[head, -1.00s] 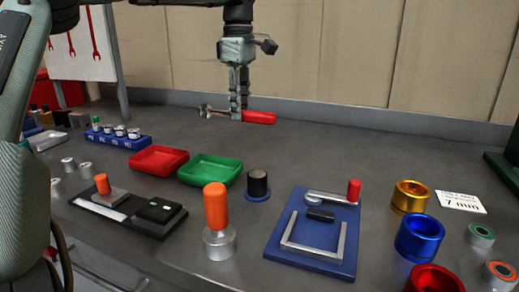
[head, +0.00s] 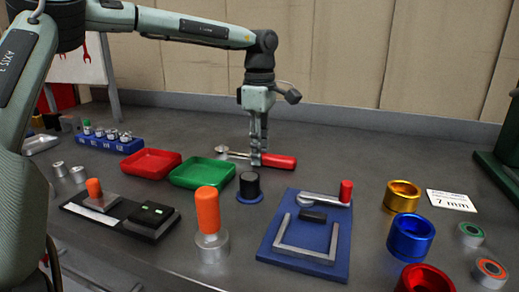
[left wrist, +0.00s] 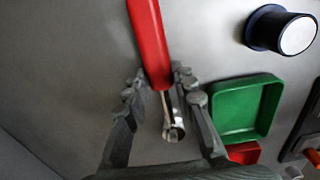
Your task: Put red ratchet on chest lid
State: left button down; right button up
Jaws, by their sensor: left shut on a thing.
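The red ratchet (head: 279,160) has a red handle and a metal head, which points left in the head view. My left gripper (head: 257,160) points down and is shut on it near the inner end of the handle. The ratchet is level and low at the bench top; I cannot tell whether it touches. In the left wrist view the red handle (left wrist: 150,45) runs up from between the fingers of my left gripper (left wrist: 160,88). A red box (head: 62,97) at the far left is mostly hidden by my arm; I cannot tell whether it is the chest. My right gripper is not in view.
A green tray (head: 230,175) and a red tray (head: 177,160) sit left of the gripper. A black knob (head: 249,186) stands in front. A blue board (head: 262,257) and coloured cups (head: 410,240) are nearer right. The bench right of the ratchet is clear.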

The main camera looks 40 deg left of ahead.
pick_arm(q)
jog(key=shift+f, duration=0.1)
jog(key=c, duration=1.3)
grip_release()
